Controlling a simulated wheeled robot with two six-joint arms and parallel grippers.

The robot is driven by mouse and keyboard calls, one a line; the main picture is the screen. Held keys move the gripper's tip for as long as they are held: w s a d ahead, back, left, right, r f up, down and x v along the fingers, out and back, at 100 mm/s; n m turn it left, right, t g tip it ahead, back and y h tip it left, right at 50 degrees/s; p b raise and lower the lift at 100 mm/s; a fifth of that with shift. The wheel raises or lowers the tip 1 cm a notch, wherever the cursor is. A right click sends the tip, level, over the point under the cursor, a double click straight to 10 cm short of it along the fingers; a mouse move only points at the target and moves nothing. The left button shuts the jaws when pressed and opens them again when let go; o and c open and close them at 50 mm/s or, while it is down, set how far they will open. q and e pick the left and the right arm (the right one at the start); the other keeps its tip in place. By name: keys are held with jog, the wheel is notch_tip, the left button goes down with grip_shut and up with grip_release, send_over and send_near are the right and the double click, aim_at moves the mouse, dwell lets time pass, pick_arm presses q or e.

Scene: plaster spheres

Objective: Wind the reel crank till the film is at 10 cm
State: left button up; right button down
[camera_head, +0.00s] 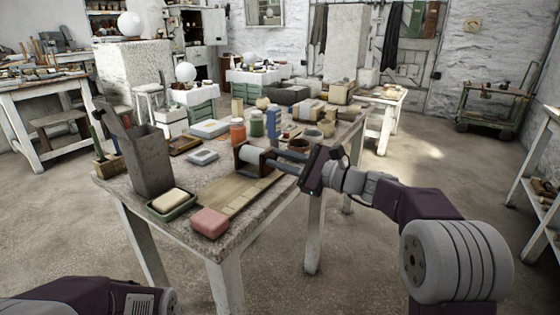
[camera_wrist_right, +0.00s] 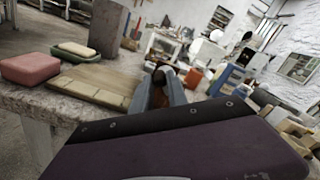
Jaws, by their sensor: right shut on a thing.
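The reel (camera_head: 251,158), a white roll in a dark reddish stand, sits on the stone-topped table. A flat tan board (camera_head: 222,190) with a paler marked strip (camera_head: 252,194) lies in front of it; the board also shows in the right wrist view (camera_wrist_right: 92,84). I cannot read the film's length or marks. My right gripper (camera_head: 272,161) reaches in from the right at the reel's side. In the right wrist view its fingers (camera_wrist_right: 167,88) are shut around a small dark part, seemingly the crank, mostly hidden. My left arm shows at the bottom left, its gripper out of frame.
A pink block (camera_head: 210,222), a green dish with a cream bar (camera_head: 171,205) and a tall grey container (camera_head: 147,160) stand at the table's near left. Open floor lies right of the table.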

jog(key=c, duration=1.3)
grip_release()
jog(key=p+v, duration=0.2)
jog(key=v, duration=0.7)
